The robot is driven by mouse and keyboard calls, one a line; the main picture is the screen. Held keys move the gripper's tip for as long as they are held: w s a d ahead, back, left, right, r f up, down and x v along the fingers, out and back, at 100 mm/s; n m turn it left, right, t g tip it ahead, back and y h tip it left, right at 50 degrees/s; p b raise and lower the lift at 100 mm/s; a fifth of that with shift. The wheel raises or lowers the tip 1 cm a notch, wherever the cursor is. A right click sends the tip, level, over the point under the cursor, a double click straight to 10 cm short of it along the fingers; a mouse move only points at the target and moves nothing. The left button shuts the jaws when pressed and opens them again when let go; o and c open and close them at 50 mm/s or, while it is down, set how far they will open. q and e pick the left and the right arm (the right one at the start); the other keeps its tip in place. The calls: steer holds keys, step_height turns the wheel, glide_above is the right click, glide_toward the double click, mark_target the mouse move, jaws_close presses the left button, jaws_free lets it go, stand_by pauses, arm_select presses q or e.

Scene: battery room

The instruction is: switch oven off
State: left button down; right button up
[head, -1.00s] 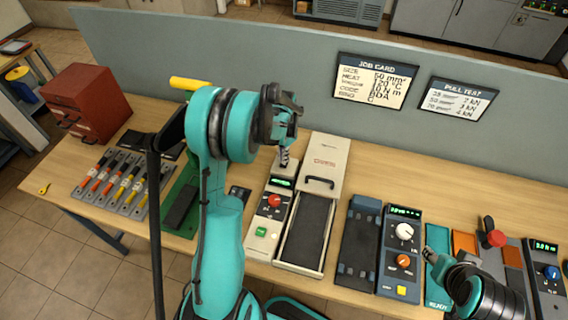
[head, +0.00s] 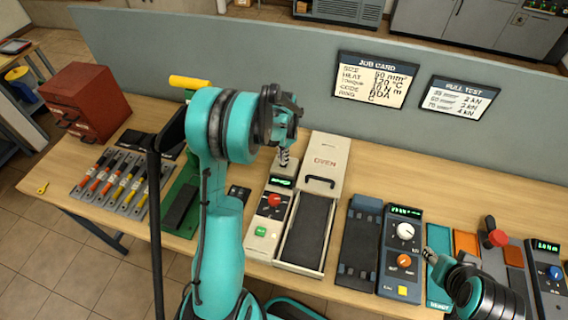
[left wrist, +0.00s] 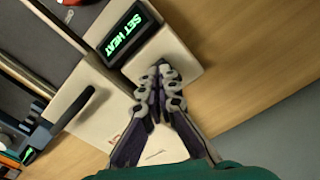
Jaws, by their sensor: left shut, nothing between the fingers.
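The oven (head: 329,160) stands on the bench, with a cream lid marked OVEN, a black handle and a dark tray bed. Its control panel (head: 258,222) is on the left side, with a lit green display (head: 281,182), a red knob (head: 274,201) and a green button (head: 261,231).
A grey unit with white and orange knobs (head: 404,242) stands right of the oven. Several coloured-handled tools (head: 112,182) and a red box (head: 88,102) are at left. A grey partition (head: 240,60) with two cards runs behind. Bare bench lies behind the right-hand units.

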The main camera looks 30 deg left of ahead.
arm_select(q)
steer(key=shift+f+b, duration=0.4)
steer(key=shift+f, duration=0.15)
steer(key=shift+r+p, duration=2.1)
steer(key=shift+r, duration=1.45)
steer(key=s+d+r+n+t+b, duration=0.1)
steer(key=s+d+r+t+b, duration=0.2)
steer(key=s+d+r+b, duration=0.45)
steer(key=s+d+f+n+t+b, duration=0.2)
steer(key=s+d+f+t+b, duration=0.2)
steer(key=s+d, duration=0.4)
steer(key=s+f+b, duration=0.1)
steer(key=s+f, duration=0.1)
steer(key=s, duration=0.1)
steer(key=shift+s, duration=0.25)
